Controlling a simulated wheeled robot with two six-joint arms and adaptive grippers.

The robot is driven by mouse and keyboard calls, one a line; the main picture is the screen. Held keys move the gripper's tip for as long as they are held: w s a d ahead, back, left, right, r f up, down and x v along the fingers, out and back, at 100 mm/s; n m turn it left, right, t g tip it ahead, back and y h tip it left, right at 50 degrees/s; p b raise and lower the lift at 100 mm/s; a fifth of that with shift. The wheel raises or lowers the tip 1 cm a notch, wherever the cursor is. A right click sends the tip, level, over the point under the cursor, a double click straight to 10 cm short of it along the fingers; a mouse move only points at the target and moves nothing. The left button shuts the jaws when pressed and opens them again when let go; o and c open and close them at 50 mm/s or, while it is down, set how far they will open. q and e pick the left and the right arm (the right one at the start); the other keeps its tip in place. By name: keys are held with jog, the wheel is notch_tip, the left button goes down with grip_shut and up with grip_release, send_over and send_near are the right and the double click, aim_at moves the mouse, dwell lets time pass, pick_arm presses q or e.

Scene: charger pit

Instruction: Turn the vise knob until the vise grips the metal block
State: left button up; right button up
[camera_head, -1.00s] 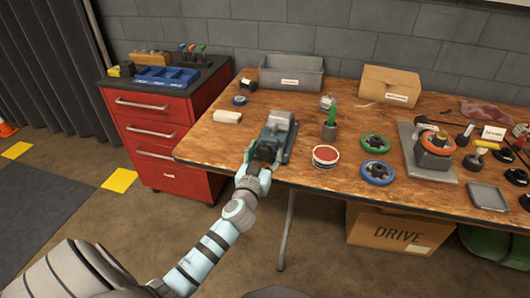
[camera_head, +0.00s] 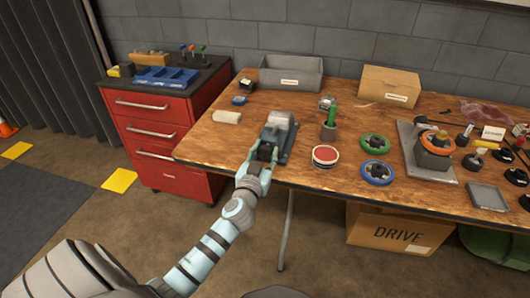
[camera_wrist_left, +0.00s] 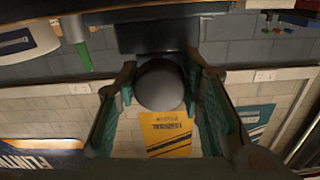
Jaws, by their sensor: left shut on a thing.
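The dark grey vise (camera_head: 272,138) stands near the front edge of the wooden workbench. A light block-like piece (camera_head: 278,118) shows at its top, probably the metal block; I cannot tell whether the jaws touch it. My left gripper (camera_head: 256,167) is at the vise's front end. In the left wrist view, its two fingers (camera_wrist_left: 160,100) are on either side of the round dark grey vise knob (camera_wrist_left: 160,85), shut on it. The knob is mostly hidden by the gripper in the head view. My right gripper is not in view.
A red and white round tin (camera_head: 325,156) and a cup with a green item (camera_head: 329,130) stand right of the vise. A grey bin (camera_head: 291,75) is behind. A red drawer cabinet (camera_head: 165,125) stands left of the bench.

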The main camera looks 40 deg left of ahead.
pick_arm(q)
jog(key=m, duration=0.7)
jog(key=shift+a+m+p, duration=0.1)
jog(key=shift+m+p, duration=0.2)
jog(key=shift+p, duration=0.1)
jog(key=m+p, duration=0.1)
jog(key=m, duration=0.7)
jog(key=shift+r+p, duration=0.1)
jog(key=shift+p, duration=0.3)
jog(key=m+p, duration=0.1)
jog(key=m, duration=0.2)
jog(key=shift+m, duration=0.3)
jog(key=m+p, duration=0.1)
jog(key=m, duration=0.3)
jog(key=shift+m, duration=0.3)
jog(key=m+p, duration=0.1)
jog(key=m, duration=0.3)
jog(key=shift+r, duration=0.1)
jog(key=shift+m+p, duration=0.35)
jog(key=shift+m, duration=1.45)
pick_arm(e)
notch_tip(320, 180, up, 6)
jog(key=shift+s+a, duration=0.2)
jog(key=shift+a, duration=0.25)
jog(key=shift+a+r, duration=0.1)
